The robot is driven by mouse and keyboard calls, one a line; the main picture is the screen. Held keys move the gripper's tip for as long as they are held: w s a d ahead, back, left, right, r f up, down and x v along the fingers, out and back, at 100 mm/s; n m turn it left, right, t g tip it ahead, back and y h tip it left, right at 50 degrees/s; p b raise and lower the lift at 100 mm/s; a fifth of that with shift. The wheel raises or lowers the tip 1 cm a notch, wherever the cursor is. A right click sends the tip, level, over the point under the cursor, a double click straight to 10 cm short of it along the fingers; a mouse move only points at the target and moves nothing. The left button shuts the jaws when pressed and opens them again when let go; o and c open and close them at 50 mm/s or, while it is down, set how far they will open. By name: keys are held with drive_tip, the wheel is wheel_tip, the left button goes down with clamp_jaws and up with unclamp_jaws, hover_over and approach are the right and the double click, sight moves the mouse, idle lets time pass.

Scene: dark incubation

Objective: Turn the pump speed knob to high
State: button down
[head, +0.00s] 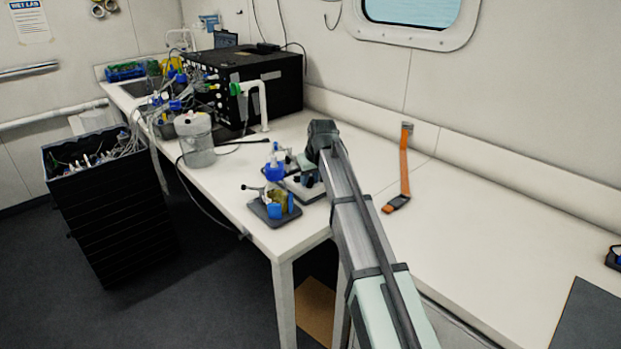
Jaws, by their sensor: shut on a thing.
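A small pump unit (303,190) with a dark and pale body sits on the white bench near its front edge, just left of my arm. My arm reaches across the bench, and its dark wrist bends down at the far end. My gripper (307,172) is small and partly hidden at the pump's top, shut on what appears to be the speed knob. The knob itself and its setting cannot be made out. Beside the pump, to the left, stands a small dark stand with a blue-capped flask and a yellowish vessel (274,196).
A black equipment box (262,82) with tubing stands at the back left, with a clear jug (195,140) before it. A black crate (112,205) is on the floor at left. An orange strap (404,165) lies right of my arm. The bench right of it is largely clear.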

drive_tip(key=m+h, duration=0.1)
drive_tip(key=m, duration=0.3)
drive_tip(key=shift+a+m+t+h, duration=0.15)
drive_tip(key=shift+m+t+h, duration=0.15)
drive_tip(key=shift+h, duration=0.1)
drive_tip(key=m, duration=0.2)
drive_tip(key=m+h, duration=0.1)
drive_tip(key=m, duration=0.1)
drive_tip(key=shift+a+h, duration=0.1)
drive_tip(key=shift+h, duration=0.2)
drive_tip(key=shift+m, duration=0.4)
drive_tip(key=c, duration=0.8)
unclamp_jaws()
drive_tip(key=v, duration=1.4)
drive_tip(key=shift+w+a, duration=0.15)
drive_tip(key=shift+w, duration=0.05)
